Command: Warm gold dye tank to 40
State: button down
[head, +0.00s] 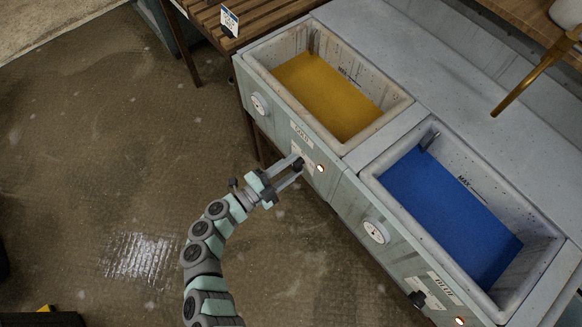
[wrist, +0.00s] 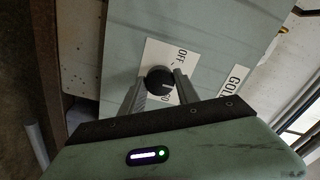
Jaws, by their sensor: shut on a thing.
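The gold dye tank (head: 248,72) is filled with yellow-gold dye (head: 325,95) and has a label reading GOLD (head: 301,134) on its front. A round white dial gauge (head: 259,104) is on the same front panel. A lit indicator lamp (head: 320,168) glows beside the knob. My gripper (head: 295,166) is at the front panel, shut on a black knob (wrist: 159,80). The knob sits on a white plate (wrist: 157,52) marked OFF; its other marking is partly hidden by the fingers. The gauge's reading is too small to tell.
A blue dye tank (head: 548,228) stands to the right, with its own gauge (head: 376,231), black knob (head: 417,298) and lit lamp (head: 460,321). A slatted wooden bench (head: 262,16) stands behind left.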

dwell(0.3)
jog(key=c, duration=0.9)
grip_release()
jog(key=p+v, duration=0.2)
jog(key=v, duration=0.8)
jog(key=shift+s+a+p, duration=0.2)
jog(key=shift+a+p, duration=0.1)
jog(key=shift+a, duration=0.05)
jog(key=shift+d, duration=0.1)
